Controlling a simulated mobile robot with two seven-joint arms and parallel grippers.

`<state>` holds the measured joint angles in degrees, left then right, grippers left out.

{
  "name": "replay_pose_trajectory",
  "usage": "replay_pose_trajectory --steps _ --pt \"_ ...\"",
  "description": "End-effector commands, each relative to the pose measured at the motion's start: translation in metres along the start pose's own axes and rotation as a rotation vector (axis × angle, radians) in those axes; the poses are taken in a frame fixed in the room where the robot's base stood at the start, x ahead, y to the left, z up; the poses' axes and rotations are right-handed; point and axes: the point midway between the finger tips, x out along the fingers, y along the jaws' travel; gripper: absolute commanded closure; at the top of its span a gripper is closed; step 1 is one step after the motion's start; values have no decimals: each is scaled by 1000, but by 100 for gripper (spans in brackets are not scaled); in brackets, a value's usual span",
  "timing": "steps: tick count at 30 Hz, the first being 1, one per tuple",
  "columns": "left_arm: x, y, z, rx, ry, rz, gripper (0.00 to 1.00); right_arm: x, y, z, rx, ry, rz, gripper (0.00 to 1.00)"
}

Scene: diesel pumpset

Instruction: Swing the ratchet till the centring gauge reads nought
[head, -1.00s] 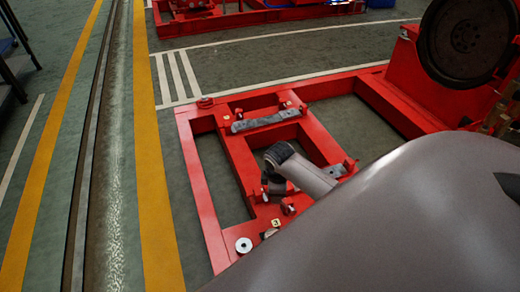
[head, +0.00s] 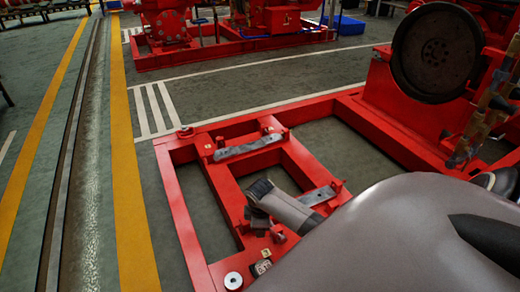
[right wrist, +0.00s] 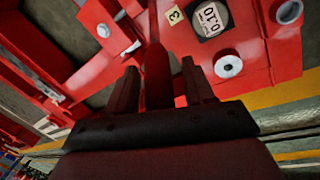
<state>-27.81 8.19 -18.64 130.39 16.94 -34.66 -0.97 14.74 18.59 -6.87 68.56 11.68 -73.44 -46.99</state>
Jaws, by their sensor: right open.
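The centring gauge (right wrist: 209,18) shows a round white face reading 0.10 in the right wrist view. In the head view it is a small dark-edged block (head: 263,267) near the frame's front corner. My right gripper (right wrist: 160,68) is open, pointing at the red frame. A dark red bar (right wrist: 157,75) stands between its two fingers; it may be the ratchet's handle, but its ends are hidden. Contact with the fingers cannot be told. In the head view the right gripper (head: 252,214) is small and partly blends with the frame parts. My left gripper is out of view.
The red base frame (head: 182,215) carries a grey bar (head: 248,147), a yellow tag marked 3 (right wrist: 174,15) and a pale ring (right wrist: 228,66) beside the gauge. A dark flywheel (head: 437,52) stands at right. The floor left of the frame is clear.

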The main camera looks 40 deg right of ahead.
Motion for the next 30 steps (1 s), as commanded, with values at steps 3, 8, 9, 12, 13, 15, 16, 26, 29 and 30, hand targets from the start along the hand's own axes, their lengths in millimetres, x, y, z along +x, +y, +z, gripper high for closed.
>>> replay_pose_trajectory --steps 3,8,9,12,13,15,16,26,29,30 --pt "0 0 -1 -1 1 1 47 0 0 0 0 0 0 47" --pt "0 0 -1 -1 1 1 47 0 0 0 0 0 0 67" --pt "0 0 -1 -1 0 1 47 0 0 0 0 0 0 80" --pt "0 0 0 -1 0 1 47 0 0 0 0 0 0 100" --pt "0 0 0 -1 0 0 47 0 0 0 0 0 0 100" --pt "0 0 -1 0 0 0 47 -1 0 0 0 1 -1 100" --pt "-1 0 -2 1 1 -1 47 -1 0 1 1 3 -2 100" --pt "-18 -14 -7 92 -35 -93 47 -11 12 24 30 124 -64 100" --pt "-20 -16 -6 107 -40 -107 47 -11 15 29 37 162 -82 100" --pt "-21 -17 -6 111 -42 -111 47 -12 16 31 40 173 -86 100"
